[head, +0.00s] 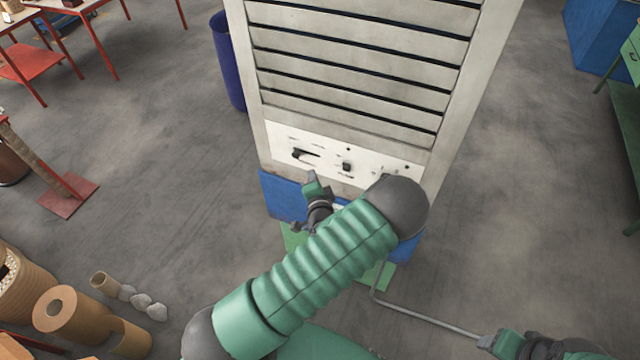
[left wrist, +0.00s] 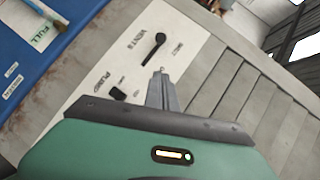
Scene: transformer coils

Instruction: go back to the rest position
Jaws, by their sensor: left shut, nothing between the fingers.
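The cabinet (head: 350,70) stands in front of me. It has pale horizontal slats and a white control panel (head: 385,160) low on its front. A black lever (head: 305,154) and a smaller black switch (head: 346,167) are on the panel; the lever also shows in the left wrist view (left wrist: 153,48). My left gripper (head: 311,174) is just below the panel in the head view, shut and empty. In the left wrist view its closed fingers (left wrist: 160,72) point at the panel beside the lever; contact cannot be told. What seems to be my right gripper (head: 487,341) is at the bottom right, beside a thin bent rod.
A blue bin (head: 228,60) stands left of the cabinet. Brown rolls (head: 62,308) are at the lower left, and red-legged tables (head: 95,40) at the upper left. A green bench (head: 628,120) is at the right. The floor between is clear.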

